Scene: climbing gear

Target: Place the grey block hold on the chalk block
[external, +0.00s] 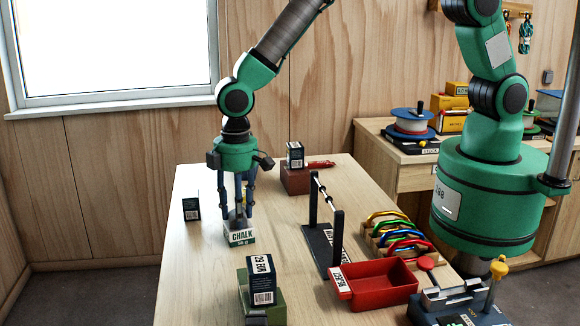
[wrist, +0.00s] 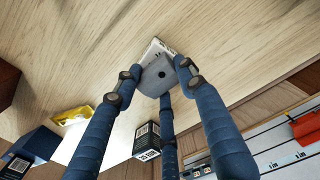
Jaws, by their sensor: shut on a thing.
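The white and green chalk block (external: 240,236) stands on the table, its CHALK label facing the external camera. My gripper (external: 238,214) points straight down right over it. In the wrist view my gripper's fingers (wrist: 155,78) are closed around the grey block hold (wrist: 157,76). A pale edge of the chalk block (wrist: 157,47) shows just beyond the hold. In the external view the hold is mostly hidden between the fingers. I cannot tell whether it touches the chalk block's top.
A dark box (external: 191,206) stands to the left. A labelled box sits on a brown block (external: 296,180) behind; another sits on a green block (external: 262,305) in front. A black rack (external: 322,240), red tray (external: 376,285) and coloured carabiners (external: 395,235) are to the right.

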